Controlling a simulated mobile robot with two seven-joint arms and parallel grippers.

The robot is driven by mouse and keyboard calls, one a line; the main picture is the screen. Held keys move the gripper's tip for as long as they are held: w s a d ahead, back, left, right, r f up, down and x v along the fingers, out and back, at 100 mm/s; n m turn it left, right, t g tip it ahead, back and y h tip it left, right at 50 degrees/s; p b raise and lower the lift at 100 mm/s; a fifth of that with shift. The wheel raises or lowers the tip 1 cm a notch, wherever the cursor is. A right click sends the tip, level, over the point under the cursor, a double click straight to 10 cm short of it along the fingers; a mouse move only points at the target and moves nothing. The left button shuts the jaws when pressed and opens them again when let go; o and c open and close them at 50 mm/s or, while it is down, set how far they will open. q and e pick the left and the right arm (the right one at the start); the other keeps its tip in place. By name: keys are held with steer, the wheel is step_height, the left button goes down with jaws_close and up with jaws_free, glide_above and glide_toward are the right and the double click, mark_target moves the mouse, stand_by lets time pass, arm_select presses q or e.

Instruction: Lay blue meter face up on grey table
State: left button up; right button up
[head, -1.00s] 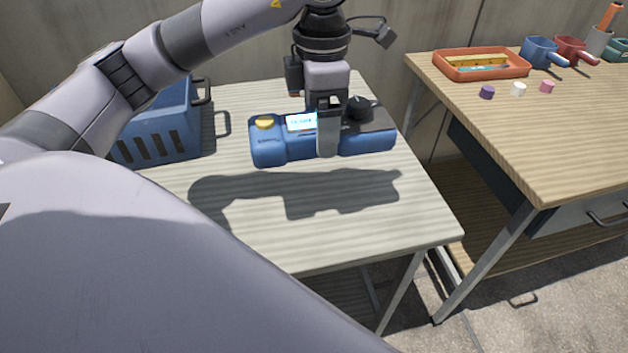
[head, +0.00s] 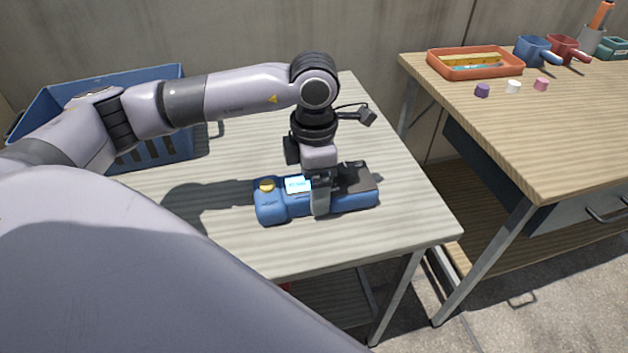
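The blue meter (head: 283,205) is at the front middle of the grey table (head: 390,215), face up, with its lit screen (head: 297,185), yellow button (head: 267,185) and dark end (head: 357,179) showing. It lies level, at or very close to the tabletop; I cannot tell for sure whether it touches. My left gripper (head: 320,203) points down from above and is shut across the middle of the meter, one finger showing on its near side. The far finger is hidden. My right gripper is out of view.
A blue slotted crate (head: 176,84) stands on the grey table's back left, partly behind my arm. A wooden table (head: 560,130) to the right holds an orange tray (head: 477,74), mugs (head: 534,50) and small coloured caps (head: 482,90). The grey table's right end is clear.

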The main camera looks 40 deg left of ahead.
arm_select(q)
steer(key=o, duration=1.2)
steer(key=shift+o, duration=0.2)
steer(key=shift+r, duration=0.15)
step_height(320, 180, up, 12)
steer(key=p, duration=0.1)
steer(key=shift+p, duration=0.35)
steer(key=shift+s, duration=0.1)
